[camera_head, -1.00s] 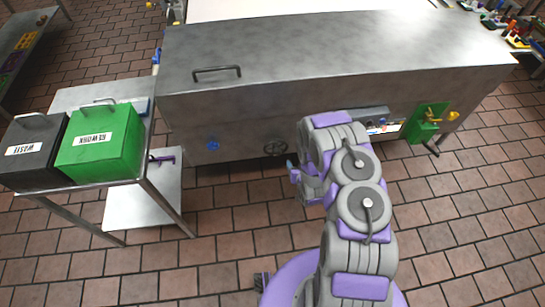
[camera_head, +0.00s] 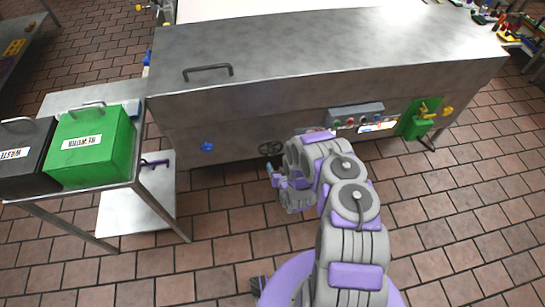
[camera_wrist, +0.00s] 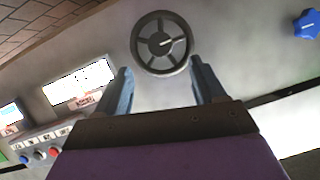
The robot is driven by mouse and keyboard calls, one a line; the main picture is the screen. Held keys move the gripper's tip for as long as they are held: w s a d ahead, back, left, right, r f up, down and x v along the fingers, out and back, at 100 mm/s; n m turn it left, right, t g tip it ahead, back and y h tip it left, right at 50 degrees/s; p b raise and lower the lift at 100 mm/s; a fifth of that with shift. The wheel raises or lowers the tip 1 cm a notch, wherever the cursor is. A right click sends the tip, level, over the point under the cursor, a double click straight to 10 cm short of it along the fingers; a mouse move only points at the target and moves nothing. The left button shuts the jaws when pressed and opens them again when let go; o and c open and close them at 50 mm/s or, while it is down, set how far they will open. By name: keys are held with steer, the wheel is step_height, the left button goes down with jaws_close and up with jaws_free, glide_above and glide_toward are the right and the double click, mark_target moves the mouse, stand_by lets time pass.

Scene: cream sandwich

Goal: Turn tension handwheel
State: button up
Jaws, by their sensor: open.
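The handwheel (camera_head: 271,148) is a dark spoked wheel low on the front of the steel machine (camera_head: 330,60). My gripper (camera_head: 272,175) is in front of the machine, just below the wheel in the head view. In the wrist view its two fingers (camera_wrist: 164,85) are spread apart with nothing between them. The wheel appears beyond the fingertips, between their lines, and the fingers look apart from it.
A blue star knob (camera_head: 207,146) is left of the wheel. A button panel (camera_head: 356,115) and a green box (camera_head: 422,119) are to the right. A table at left holds a green bin (camera_head: 92,160) and a dark bin (camera_head: 22,163). The tiled floor before the machine is open.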

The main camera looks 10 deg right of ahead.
mark_target(272, 154)
steer(key=b+x, duration=0.2)
steer(key=x, duration=0.7)
steer(key=shift+w+f, duration=0.15)
steer(key=shift+w, duration=0.2)
steer(key=c, duration=1.1)
